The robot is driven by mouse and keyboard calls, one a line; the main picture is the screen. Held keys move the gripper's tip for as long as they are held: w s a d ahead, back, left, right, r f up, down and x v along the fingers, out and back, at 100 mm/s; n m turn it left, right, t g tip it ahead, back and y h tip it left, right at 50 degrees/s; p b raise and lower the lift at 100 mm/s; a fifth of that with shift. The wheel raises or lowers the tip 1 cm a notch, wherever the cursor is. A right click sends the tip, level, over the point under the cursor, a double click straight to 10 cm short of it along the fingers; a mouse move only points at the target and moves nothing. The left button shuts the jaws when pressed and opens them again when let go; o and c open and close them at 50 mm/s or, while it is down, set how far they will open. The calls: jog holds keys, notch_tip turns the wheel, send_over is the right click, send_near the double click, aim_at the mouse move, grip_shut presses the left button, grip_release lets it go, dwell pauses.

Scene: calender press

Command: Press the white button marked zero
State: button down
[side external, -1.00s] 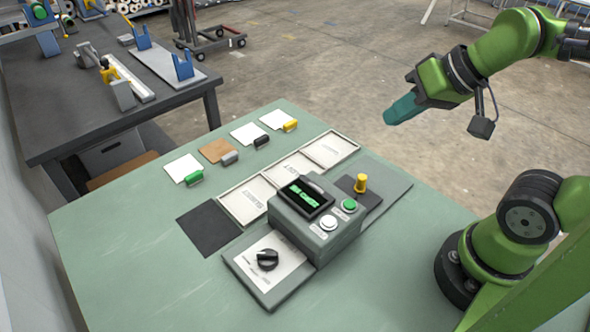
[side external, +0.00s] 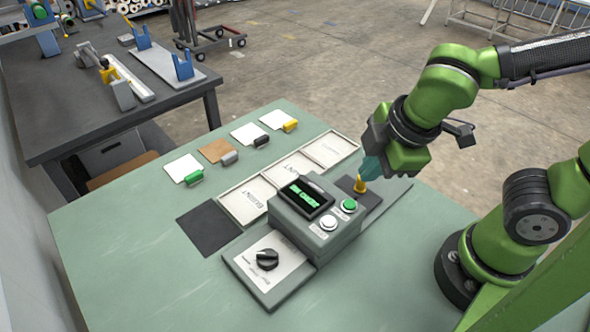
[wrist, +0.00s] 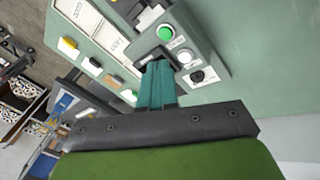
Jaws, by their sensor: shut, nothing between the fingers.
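The white button (side external: 328,223) sits on the sloped front of the grey control box (side external: 300,232), beside a green button (side external: 349,205) and below a small lit display (side external: 307,197). The white button also shows in the wrist view (wrist: 186,58), to the right of my fingertips. My gripper (side external: 371,170) has teal fingers, shut and empty, pointing down. In the side view it hangs beyond the box, right by the yellow peg (side external: 360,186); whether they touch I cannot tell. In the wrist view my fingers (wrist: 158,68) cover part of the box.
A black rotary knob (side external: 267,259) stands on a pale plate at the box's left. Framed white trays (side external: 247,200) lie behind the box. Sample cards with coloured handles (side external: 184,168) lie farther back. The green table (side external: 130,250) is clear at the front left.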

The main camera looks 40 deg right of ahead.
aim_at(331, 225)
jog(key=w+a+n+t+h, duration=0.1)
jog(key=a+n+t, duration=0.1)
jog(key=n, duration=1.3)
jog(key=w+a+r+n+t+h, duration=0.1)
jog(key=a+n+t, duration=0.1)
jog(key=n, duration=1.2)
jog(key=shift+w+a+r+n+t+h, duration=0.15)
jog(key=shift+a+n+t+h, duration=0.2)
jog(key=shift+a, duration=0.55)
jog(key=shift+f, duration=4.4)
jog(key=shift+f, duration=0.15)
jog(key=shift+f, duration=0.25)
